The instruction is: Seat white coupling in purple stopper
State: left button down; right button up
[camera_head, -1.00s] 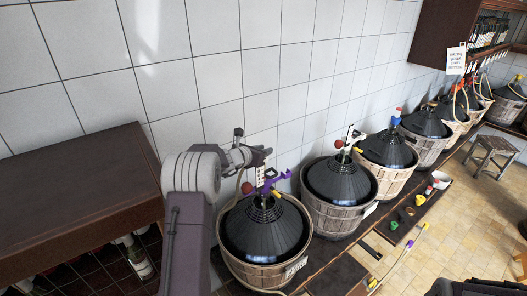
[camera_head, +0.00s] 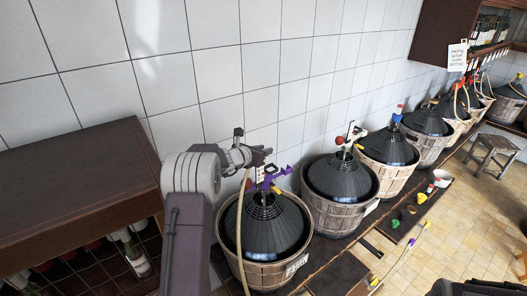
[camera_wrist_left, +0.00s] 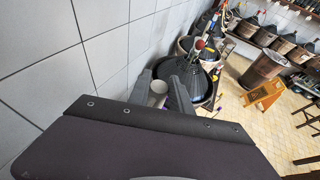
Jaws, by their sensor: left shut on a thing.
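My left gripper (camera_head: 260,160) is over the nearest demijohn (camera_head: 265,228), at its neck. Its two dark fingers are on either side of a pale cylinder, which I take for the white coupling (camera_wrist_left: 158,87), in the left wrist view. The purple stopper (camera_head: 272,174) sits at the top of the demijohn's black cone, with a purple arm reaching right. White shows just above the purple, but whether the coupling touches the stopper I cannot tell. A pale hose (camera_head: 239,230) hangs from near the gripper down the left of the basket. My right gripper is out of view.
A second demijohn (camera_head: 341,178) with a red ball and white fitting stands close on the right, more baskets beyond it. The tiled wall (camera_head: 275,75) is close behind. A brown cabinet (camera_head: 75,190) stands left. Small coloured parts lie on a dark mat (camera_head: 400,224).

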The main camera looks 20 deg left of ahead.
pick_arm(q)
jog(key=shift+f, duration=0.25)
jog(key=c, duration=1.2)
grip_release()
jog(key=shift+o, duration=0.5)
jog(key=shift+s+a+r+b, duration=0.1)
jog(key=shift+s+b, duration=0.2)
jog(key=shift+b, duration=0.05)
jog(key=b+v, duration=0.2)
jog(key=v, duration=0.6)
jog(key=shift+s, duration=0.15)
jog(key=shift+r, duration=0.1)
